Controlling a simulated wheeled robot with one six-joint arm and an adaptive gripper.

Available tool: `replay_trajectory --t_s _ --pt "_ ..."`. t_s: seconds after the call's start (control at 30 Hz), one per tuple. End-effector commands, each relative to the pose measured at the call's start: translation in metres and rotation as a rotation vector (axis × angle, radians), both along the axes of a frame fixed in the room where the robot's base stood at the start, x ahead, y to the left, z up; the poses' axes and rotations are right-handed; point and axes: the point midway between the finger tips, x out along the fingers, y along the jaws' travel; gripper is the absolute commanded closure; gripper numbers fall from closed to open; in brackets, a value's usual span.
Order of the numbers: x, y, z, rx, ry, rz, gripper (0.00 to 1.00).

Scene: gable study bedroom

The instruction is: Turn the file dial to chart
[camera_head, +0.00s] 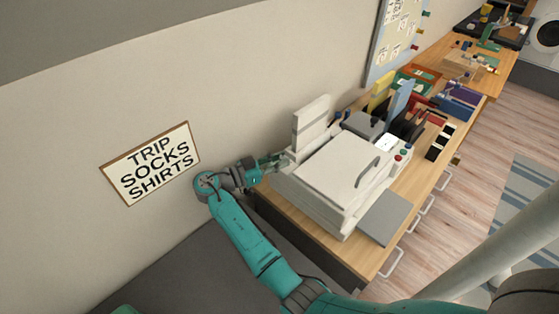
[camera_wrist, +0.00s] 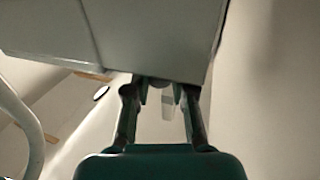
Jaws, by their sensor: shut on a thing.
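My gripper (camera_head: 277,162) is at the left side of the white printer-like machine (camera_head: 325,172), beside the wall. In the wrist view my gripper (camera_wrist: 160,92) has its two green fingers at the lower edge of a pale box-like body (camera_wrist: 140,38). The fingers are shut on a small knob-like part at that edge, which I take to be the file dial (camera_wrist: 160,83). It is mostly hidden by the fingertips and the pale body. Its markings and pointer do not show, so I cannot tell its setting. In the head view the dial is hidden.
The machine stands on a long wooden desk (camera_head: 378,246) with folders and supplies farther back. A sign (camera_head: 152,164) reading TRIP, SOCKS, SHIRTS hangs on the wall near my arm. A grey flap (camera_head: 386,218) sticks out at the machine's front. Wooden floor (camera_head: 490,165) lies open at right.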

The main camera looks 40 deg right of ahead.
Motion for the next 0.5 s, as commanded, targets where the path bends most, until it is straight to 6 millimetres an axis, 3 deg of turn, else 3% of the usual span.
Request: replay_trajectory --t_s 0.37,0.4,0.43,0.5 --pt "0.0 0.0001 -0.0007 0.001 0.002 -0.004 1.0" --pt "0.0 0.0001 -0.0007 0.001 0.002 -0.004 0.71" --pt "0.0 0.0001 -0.0007 0.001 0.002 -0.004 0.65" --pt "0.0 0.0 -0.0006 0.001 0.002 -0.004 0.65"
